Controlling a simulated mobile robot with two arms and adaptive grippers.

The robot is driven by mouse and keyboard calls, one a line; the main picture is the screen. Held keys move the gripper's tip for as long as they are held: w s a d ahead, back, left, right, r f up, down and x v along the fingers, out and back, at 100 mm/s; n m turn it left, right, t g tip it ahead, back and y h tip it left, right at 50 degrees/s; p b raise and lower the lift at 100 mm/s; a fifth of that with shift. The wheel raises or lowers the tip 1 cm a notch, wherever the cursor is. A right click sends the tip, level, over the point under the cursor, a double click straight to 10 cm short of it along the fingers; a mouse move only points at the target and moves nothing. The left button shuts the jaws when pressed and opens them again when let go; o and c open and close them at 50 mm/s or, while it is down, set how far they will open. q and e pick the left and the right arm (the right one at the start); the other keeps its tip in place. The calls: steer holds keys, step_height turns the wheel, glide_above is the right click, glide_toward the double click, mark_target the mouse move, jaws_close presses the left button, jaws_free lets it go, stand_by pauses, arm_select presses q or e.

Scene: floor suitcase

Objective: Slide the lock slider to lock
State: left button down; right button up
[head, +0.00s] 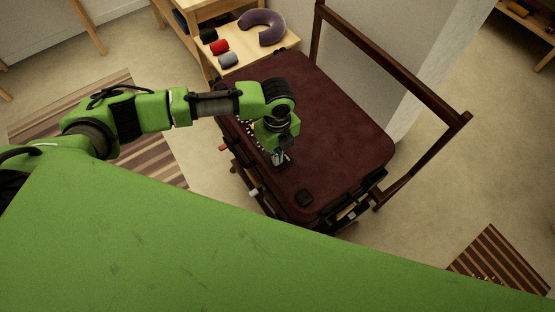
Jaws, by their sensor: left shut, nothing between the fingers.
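A dark red suitcase (345,137) lies flat on a dark wooden rack, its front edge toward me. My left gripper (278,160) points down over the suitcase's left front part, close to its edge, and is shut with nothing held. I cannot tell which fitting is the lock slider. The gripper and wrist hide part of the suitcase top. My right gripper is not in view.
The rack's wooden frame (405,65) rises behind and right of the suitcase. A light wooden shelf (245,50) holds a purple neck pillow (262,27) and rolled items, one red (220,47). Striped rugs (165,160) lie left and lower right.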

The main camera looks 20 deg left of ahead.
arm_select(q)
steer(key=shift+w+a+f, duration=0.1)
steer(key=shift+w+a, duration=0.35)
steer(key=shift+a, duration=0.2)
steer(key=shift+w+a, duration=0.4)
steer(key=shift+a, duration=0.2)
steer(key=shift+w+a, duration=0.15)
steer(key=shift+a, duration=0.05)
step_height(320, 180, up, 2)
steer(key=p, duration=0.2)
steer(key=shift+w+p, duration=0.1)
steer(key=shift+p, duration=0.25)
step_height(320, 180, up, 4)
steer(key=p, duration=0.3)
steer(key=shift+d+p, duration=0.15)
steer(key=shift+p, duration=0.2)
